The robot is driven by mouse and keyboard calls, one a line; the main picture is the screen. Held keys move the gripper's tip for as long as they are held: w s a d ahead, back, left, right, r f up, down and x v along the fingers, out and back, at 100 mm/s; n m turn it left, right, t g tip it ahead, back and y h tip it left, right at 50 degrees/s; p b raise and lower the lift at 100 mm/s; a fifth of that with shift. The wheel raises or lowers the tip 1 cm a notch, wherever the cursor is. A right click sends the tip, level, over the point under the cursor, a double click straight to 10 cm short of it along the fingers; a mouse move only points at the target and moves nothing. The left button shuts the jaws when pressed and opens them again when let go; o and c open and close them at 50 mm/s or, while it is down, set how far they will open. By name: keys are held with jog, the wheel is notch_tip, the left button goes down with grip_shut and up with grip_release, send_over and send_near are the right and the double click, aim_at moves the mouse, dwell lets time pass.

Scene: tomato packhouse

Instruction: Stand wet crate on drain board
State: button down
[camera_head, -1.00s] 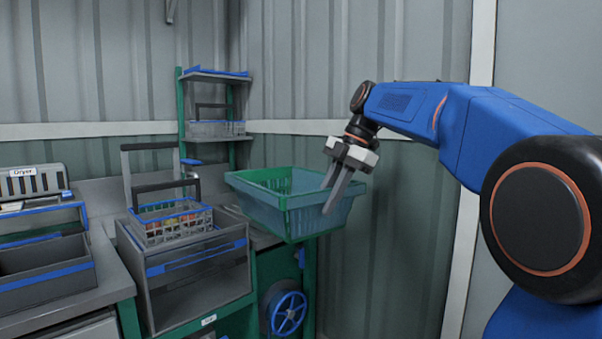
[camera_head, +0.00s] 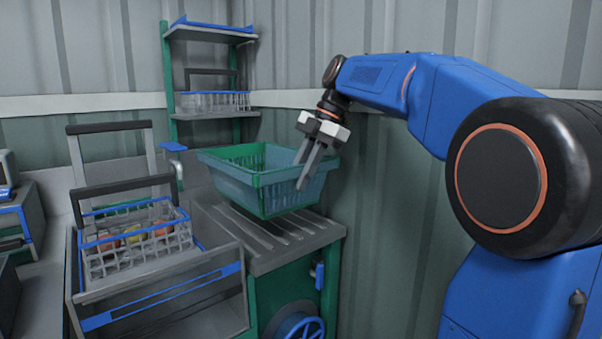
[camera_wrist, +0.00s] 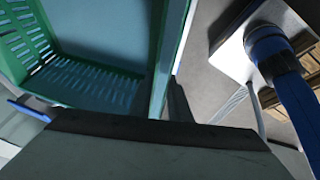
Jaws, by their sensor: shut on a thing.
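The wet crate (camera_head: 232,184) is a teal-green slatted basket, in the middle of the head view. My gripper (camera_head: 302,183) is shut on its right-hand wall, with the fingers running down along it. The drain board (camera_head: 262,258) is a grey ribbed top on a green stand, directly below the crate in the picture. The crate looks roughly level; I cannot tell whether its base touches the board. In the wrist view the crate (camera_wrist: 95,85) fills the upper left, and the fingertips are mostly hidden.
A grey bin (camera_head: 165,300) with a wire basket (camera_head: 140,243) of colourful items stands left of the board. A shelf (camera_head: 205,116) with another wire basket rises behind. A corrugated wall closes the back and right. A blue wheel (camera_head: 303,328) sits below the board.

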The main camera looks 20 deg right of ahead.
notch_tip(320, 180, down, 6)
jog(key=shift+f, duration=0.25)
dwell(0.5)
jog(key=shift+w+f, duration=0.1)
jog(key=shift+f, duration=0.4)
dwell(1.2)
jog(key=c, duration=1.6)
grip_release()
jog(key=shift+c, duration=0.2)
jog(key=shift+c, duration=1.3)
jog(key=shift+r, duration=3.5)
